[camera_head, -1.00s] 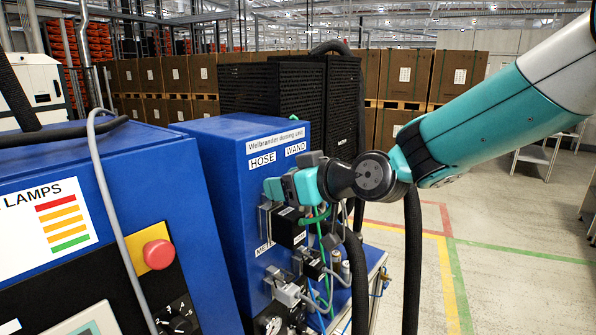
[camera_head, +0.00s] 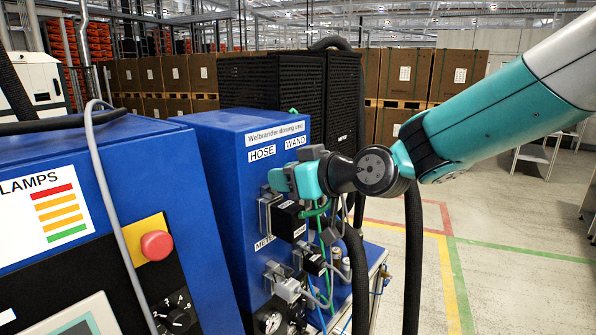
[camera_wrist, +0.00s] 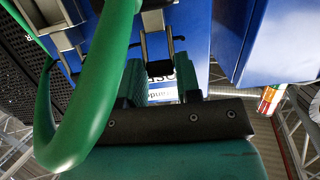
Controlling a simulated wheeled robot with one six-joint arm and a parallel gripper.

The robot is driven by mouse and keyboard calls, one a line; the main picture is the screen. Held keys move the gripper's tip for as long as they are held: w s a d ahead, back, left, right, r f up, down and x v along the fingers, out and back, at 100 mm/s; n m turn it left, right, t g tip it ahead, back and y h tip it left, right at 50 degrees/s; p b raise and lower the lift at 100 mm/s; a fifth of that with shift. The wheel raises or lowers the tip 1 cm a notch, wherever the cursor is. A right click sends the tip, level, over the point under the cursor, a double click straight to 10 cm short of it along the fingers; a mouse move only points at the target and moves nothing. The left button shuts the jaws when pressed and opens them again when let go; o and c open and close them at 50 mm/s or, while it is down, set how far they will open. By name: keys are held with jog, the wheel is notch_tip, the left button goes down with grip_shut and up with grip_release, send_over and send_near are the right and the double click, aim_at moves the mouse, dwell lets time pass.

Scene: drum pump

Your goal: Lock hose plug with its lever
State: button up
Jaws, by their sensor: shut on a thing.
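My gripper (camera_head: 278,180) is at the front of the blue dosing unit (camera_head: 215,165), just below the label HOSE (camera_head: 262,153). It is shut at the lever of the hose socket; the grip itself is mostly hidden by the fingers. The black hose plug (camera_head: 290,220) sits at the metal socket below the gripper, with a green hose (camera_head: 318,210) beside it. In the wrist view, the fingers (camera_wrist: 155,85) stand below metal lever arms (camera_wrist: 150,45). The green hose (camera_wrist: 85,110) loops close in at the left. I cannot tell how far the lever is turned.
A second grey-black plug (camera_head: 290,290) with thin hoses and a gauge (camera_head: 271,322) sits below. A blue control cabinet with a red button (camera_head: 157,245) stands at left front. Black hoses (camera_head: 412,250) hang right of the unit. Open floor (camera_head: 510,240) lies at the right.

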jog(key=shift+s+d+f+t+y+b, duration=0.15)
jog(key=shift+f+t+y+b, duration=0.35)
jog(key=shift+b, duration=2.1)
jog(key=shift+r, duration=0.25)
jog(key=shift+d+f+b, duration=0.1)
jog(key=shift+f+b, duration=0.1)
jog(key=shift+b, duration=0.65)
jog(key=shift+s+d+f+t+y+b, duration=0.15)
jog(key=shift+t+y+b, duration=0.2)
jog(key=shift+b, duration=1.15)
jog(key=shift+w+a+f+t+y+b, duration=0.1)
jog(key=shift+t+y+b, duration=0.25)
jog(key=shift+b, duration=1.1)
jog(key=shift+s, duration=0.1)
jog(key=o, duration=0.8)
jog(key=shift+d, duration=0.1)
